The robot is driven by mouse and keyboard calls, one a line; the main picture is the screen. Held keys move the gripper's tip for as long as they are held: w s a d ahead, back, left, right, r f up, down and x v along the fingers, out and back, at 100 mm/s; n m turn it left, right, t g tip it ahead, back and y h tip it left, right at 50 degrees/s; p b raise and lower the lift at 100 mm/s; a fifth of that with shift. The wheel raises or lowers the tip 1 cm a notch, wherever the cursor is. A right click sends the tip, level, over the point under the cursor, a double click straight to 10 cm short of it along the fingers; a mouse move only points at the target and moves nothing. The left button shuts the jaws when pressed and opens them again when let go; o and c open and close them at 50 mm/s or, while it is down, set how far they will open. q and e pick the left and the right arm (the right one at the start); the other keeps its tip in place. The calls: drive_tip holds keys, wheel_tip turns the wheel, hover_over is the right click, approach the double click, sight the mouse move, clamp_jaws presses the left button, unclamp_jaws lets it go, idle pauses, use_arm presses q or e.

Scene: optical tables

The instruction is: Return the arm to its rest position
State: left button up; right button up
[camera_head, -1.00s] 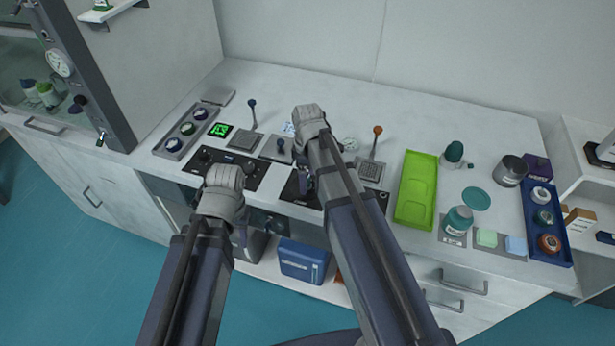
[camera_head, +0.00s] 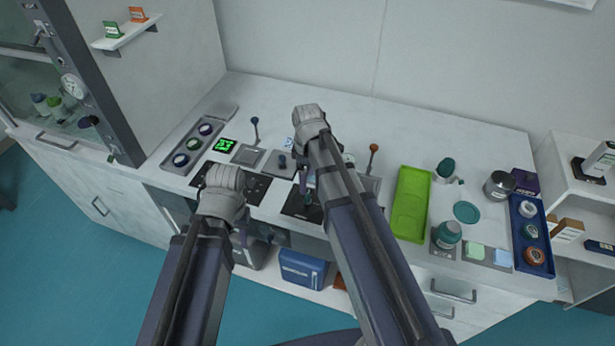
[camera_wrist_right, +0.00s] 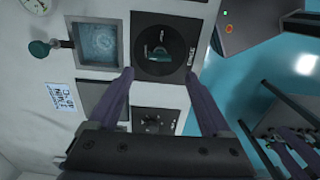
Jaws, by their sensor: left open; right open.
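My right arm reaches up through the middle of the head view. Its gripper (camera_head: 304,183) hangs over the front of the counter, partly hidden behind the wrist. In the right wrist view this gripper (camera_wrist_right: 156,76) is open with nothing between its fingers. A black square panel with a round dial (camera_wrist_right: 160,54) lies below and beyond the fingertips. My left arm comes in at the left of the head view. Its gripper (camera_head: 240,236) is mostly hidden behind the wrist, near the counter's front edge, and no held object shows.
The white counter (camera_head: 400,120) carries a blue-knobbed lever (camera_head: 255,130), an orange-knobbed lever (camera_head: 372,158), a green tray (camera_head: 411,205), a green-capped jar (camera_head: 447,235) and a blue rack (camera_head: 530,240). A grey cabinet frame (camera_head: 110,100) stands at the left. The counter's back is clear.

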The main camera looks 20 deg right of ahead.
drive_tip(key=shift+r, duration=0.1)
idle(0.4)
drive_tip(key=shift+s+a, duration=0.25)
drive_tip(key=s+a+m+h, duration=0.1)
drive_tip(key=s+a+m, duration=0.6)
drive_tip(key=s+a, duration=0.3)
drive_tip(key=s, duration=0.4)
drive_tip(key=shift+s+a+m, duration=0.15)
drive_tip(key=shift+m, duration=0.15)
